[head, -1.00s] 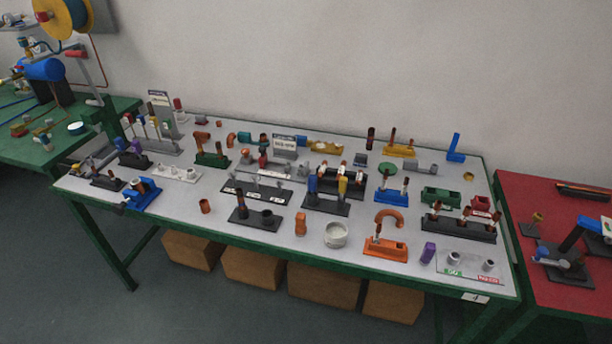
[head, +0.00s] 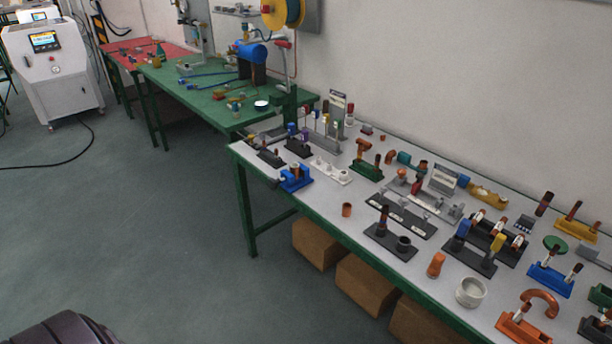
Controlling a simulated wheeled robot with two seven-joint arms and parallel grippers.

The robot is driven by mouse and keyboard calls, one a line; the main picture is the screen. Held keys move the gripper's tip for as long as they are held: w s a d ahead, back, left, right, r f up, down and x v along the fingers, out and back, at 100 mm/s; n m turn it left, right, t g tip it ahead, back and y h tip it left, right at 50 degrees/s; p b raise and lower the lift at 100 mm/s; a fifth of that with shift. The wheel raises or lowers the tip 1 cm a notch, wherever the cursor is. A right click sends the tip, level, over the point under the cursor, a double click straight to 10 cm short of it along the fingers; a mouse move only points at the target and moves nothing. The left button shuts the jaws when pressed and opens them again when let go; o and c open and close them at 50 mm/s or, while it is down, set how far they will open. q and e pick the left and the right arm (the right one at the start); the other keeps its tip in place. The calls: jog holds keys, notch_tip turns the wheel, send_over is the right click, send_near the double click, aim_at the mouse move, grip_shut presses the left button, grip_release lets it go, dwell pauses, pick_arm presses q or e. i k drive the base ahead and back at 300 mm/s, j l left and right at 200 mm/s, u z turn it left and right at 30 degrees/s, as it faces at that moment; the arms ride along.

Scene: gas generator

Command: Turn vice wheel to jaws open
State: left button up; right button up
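A small blue vice-like device (head: 294,179) sits at the front left corner of the white-topped table (head: 335,205). A reddish-brown and pale piece shows at its top. It is too small in the head view to tell its wheel or how far its jaws are apart. Neither of my grippers is in view.
The white table holds several fittings on stands, with brown boxes (head: 318,244) beneath it. A red table (head: 125,52) and white machine (head: 52,70) stand farther off. The left floor is mostly clear.

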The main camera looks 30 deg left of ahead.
aim_at(273, 185)
jog(key=u, duration=1.3)
jog(key=j, duration=0.1)
jog(key=i+z, duration=0.05)
